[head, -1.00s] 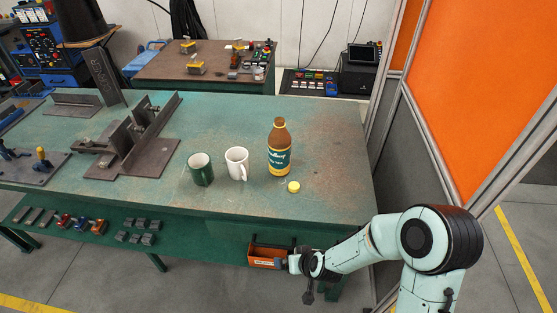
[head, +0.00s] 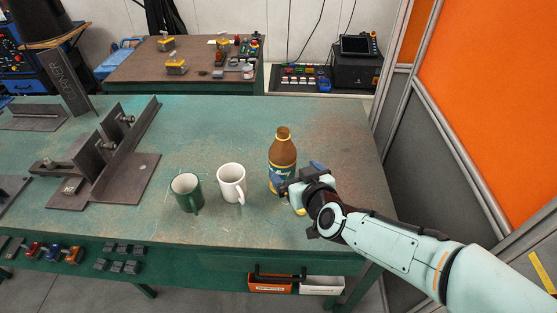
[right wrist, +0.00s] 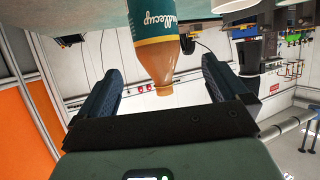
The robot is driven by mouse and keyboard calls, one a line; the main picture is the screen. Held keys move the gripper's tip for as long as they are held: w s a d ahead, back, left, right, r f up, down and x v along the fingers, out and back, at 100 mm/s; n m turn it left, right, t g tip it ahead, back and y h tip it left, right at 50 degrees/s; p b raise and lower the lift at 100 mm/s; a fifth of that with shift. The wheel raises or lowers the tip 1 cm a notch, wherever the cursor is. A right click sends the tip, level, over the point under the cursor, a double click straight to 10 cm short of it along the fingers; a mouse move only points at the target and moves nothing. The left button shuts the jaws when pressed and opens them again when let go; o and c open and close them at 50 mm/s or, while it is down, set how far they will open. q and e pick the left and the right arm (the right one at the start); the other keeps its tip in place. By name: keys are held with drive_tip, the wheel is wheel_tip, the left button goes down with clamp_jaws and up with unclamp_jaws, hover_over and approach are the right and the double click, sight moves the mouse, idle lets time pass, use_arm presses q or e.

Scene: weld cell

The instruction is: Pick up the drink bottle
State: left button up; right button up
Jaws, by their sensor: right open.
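The drink bottle (head: 283,153) stands upright and uncapped on the green table. It is brown with a teal label and a yellow ring at its neck. My right gripper (head: 298,177) is open and low beside the bottle's right, near side, hiding part of its base. In the right wrist view the bottle (right wrist: 155,40) appears upside down, between the two open fingers (right wrist: 160,80); I cannot tell whether they touch it. My left gripper is not in view.
A white mug (head: 231,180) and a green mug (head: 187,193) stand left of the bottle. A yellow cap (head: 300,211) lies partly hidden under my right gripper. Steel angle fixtures (head: 120,150) occupy the table's left. The table's far right is clear.

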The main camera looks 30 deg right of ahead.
sight(286, 163)
drive_tip(key=x, duration=0.5)
drive_tip(key=shift+w+d+f, duration=0.1)
drive_tip(key=shift+w+f, duration=0.2)
drive_tip(key=shift+d+b+x, duration=0.15)
drive_tip(key=shift+b+x, duration=0.1)
drive_tip(key=shift+x, duration=1.25)
drive_tip(key=shift+d+b+x, duration=0.15)
drive_tip(key=shift+b+x, duration=0.1)
drive_tip(key=shift+x, duration=1.25)
drive_tip(key=c, duration=1.2)
drive_tip(key=shift+r, duration=0.15)
drive_tip(key=shift+c, duration=0.8)
drive_tip(key=shift+r, duration=0.2)
